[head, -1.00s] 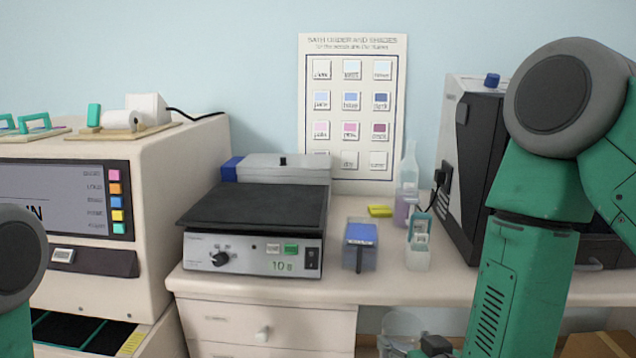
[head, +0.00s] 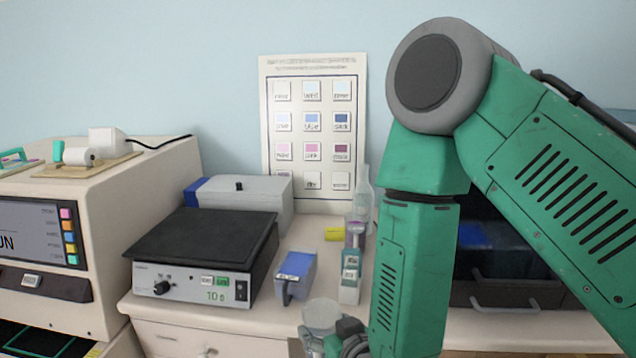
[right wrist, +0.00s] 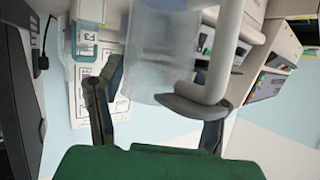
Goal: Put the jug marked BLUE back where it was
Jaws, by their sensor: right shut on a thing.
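A translucent jug (head: 322,316) shows at the bottom of the head view, at the end of my right arm and in front of the bench. My right gripper (head: 347,337) is shut on it, partly cut off by the frame edge. No BLUE marking is readable on the jug. My left gripper is out of view.
A dark-fronted cabinet (head: 500,265) is behind my right arm.

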